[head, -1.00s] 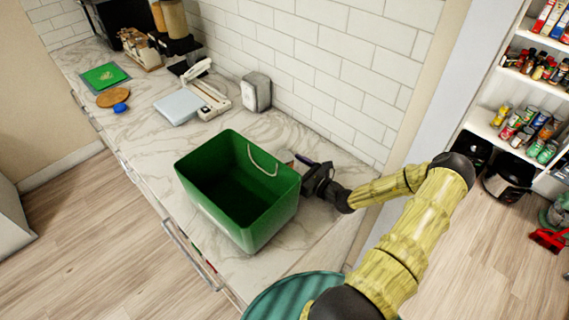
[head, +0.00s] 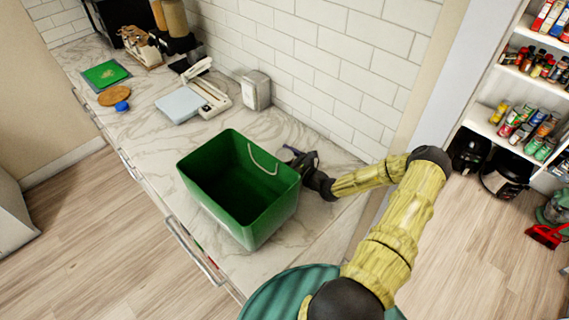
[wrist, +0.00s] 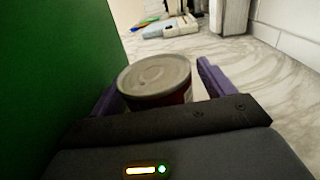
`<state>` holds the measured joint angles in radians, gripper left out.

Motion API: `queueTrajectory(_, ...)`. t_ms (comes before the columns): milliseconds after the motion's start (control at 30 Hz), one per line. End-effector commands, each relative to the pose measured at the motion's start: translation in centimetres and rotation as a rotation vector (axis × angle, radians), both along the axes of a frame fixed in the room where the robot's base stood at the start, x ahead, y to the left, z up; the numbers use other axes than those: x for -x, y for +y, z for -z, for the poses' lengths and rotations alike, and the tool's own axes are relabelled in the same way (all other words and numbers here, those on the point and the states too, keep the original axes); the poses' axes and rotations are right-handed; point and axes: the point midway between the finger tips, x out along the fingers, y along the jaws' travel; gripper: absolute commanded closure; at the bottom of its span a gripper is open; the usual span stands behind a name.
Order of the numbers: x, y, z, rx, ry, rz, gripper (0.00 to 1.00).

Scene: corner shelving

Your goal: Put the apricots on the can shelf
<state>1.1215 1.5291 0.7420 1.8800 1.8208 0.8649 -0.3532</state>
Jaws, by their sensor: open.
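A can (wrist: 155,78) with a pale metal lid and a dark red side stands upright on the counter in the wrist view. It is between the two purple fingers of my gripper (wrist: 160,92), which are open. The right finger stands apart from the can; I cannot tell whether the left one touches it. The can's label is not readable. In the head view my gripper (head: 296,155) is low behind the green bin, which hides the can. The shelf with several cans (head: 525,130) is at the far right.
The green bin (head: 240,213) stands on the marble counter (head: 320,215) right beside my gripper. The tiled wall is behind. A scale (head: 190,102) and a napkin holder (head: 256,90) stand further left. Black appliances (head: 500,178) sit below the can shelf.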

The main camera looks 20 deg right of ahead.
Motion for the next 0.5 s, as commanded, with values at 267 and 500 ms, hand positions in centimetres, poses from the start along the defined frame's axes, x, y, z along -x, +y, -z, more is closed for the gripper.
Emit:
queueTrajectory(267,0.03,-0.07,0.00,0.000,0.000,0.001,0.19)
queueTrajectory(500,0.04,-0.09,0.00,0.000,0.000,0.001,0.64)
